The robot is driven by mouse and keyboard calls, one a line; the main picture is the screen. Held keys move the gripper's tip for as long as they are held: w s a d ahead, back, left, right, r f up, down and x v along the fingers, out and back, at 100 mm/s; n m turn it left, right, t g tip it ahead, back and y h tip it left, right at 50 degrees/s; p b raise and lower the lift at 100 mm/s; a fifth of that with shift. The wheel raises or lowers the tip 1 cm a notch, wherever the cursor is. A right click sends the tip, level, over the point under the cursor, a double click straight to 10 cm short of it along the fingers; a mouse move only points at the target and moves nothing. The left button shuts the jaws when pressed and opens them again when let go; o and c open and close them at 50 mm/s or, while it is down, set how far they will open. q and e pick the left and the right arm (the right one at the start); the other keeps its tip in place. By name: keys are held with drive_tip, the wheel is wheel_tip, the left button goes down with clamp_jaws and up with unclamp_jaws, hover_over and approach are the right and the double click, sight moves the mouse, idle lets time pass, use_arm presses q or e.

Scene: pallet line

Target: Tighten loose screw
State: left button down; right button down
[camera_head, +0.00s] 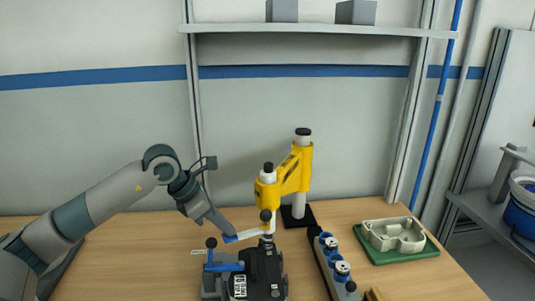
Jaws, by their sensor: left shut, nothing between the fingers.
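My left gripper (226,230) comes in from the left and is shut. Its tips are beside a short blue-and-white bar (248,235); I cannot tell whether they touch it. A yellow jointed arm (292,175) with white and black parts stands on a black base. Its near end hangs over a dark fixture (262,270) with a white label, on the front middle of the table. A blue clamp-like part (222,266) with a black knob is at the fixture's left. No loose screw can be made out. My right gripper is not in view.
A dark rail (326,262) with several blue-and-white round parts is right of the fixture. A beige casting (393,234) sits on a green tray (421,253) at the right. The wooden table (130,270) is clear at left. A shelf (320,29) is high behind.

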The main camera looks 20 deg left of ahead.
use_arm(q)
drive_tip(key=shift+d+r+p, duration=0.15)
drive_tip(key=shift+r+p, duration=0.25)
drive_tip(key=shift+r, duration=0.3)
drive_tip(key=shift+r+p, duration=0.45)
drive_tip(key=shift+r, duration=0.3)
drive_tip(key=shift+w+r+p, duration=0.1)
drive_tip(key=shift+r+p, duration=0.4)
drive_tip(key=shift+r, duration=0.55)
wheel_tip(320, 180, up, 4)
drive_tip(key=shift+f+p, duration=0.1)
drive_tip(key=shift+p, duration=0.95)
